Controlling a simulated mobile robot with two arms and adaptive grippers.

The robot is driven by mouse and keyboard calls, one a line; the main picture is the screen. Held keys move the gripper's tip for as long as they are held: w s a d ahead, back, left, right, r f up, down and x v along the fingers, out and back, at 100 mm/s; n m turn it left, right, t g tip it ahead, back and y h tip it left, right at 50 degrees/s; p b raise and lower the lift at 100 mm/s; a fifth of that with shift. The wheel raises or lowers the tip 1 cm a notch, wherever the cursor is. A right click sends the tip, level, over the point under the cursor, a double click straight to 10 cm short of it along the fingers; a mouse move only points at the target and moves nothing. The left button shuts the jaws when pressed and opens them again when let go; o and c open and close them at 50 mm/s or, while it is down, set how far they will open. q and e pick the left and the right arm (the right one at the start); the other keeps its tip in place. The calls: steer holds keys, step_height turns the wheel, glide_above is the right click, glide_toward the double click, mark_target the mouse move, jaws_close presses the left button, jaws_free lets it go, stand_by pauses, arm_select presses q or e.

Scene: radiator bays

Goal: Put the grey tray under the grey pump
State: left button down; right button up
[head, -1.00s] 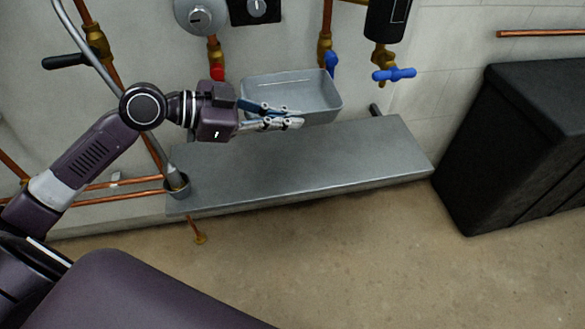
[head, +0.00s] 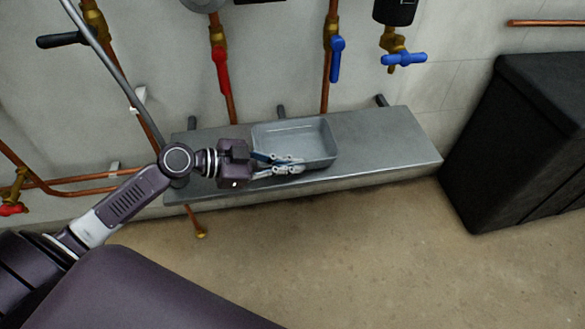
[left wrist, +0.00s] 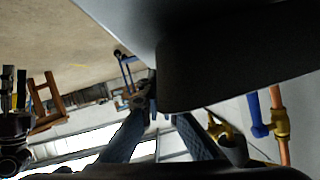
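The grey tray (head: 318,131) is an open rectangular basin. In the head view it appears low over the grey metal shelf (head: 390,140); I cannot tell whether its bottom touches. My left gripper (head: 290,166) is shut on its near left wall. In the left wrist view, the fingers point up at a large dark shape, probably the tray and shelf. A round grey housing (head: 205,4), likely the grey pump, is cut off by the top edge. The tray is below it and to its right.
A copper pipe with a red valve handle (head: 221,70) runs down left of the tray. A blue-handled valve (head: 337,58) hangs behind it, and another blue tap (head: 403,58) is farther right. A black cabinet (head: 520,140) stands right. The shelf's right part is clear.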

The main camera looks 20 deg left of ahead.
arm_select(q)
steer(key=shift+f, duration=0.25)
steer(key=shift+f, duration=0.1)
steer(key=c, duration=2.2)
jaws_free()
steer(key=shift+o, duration=0.2)
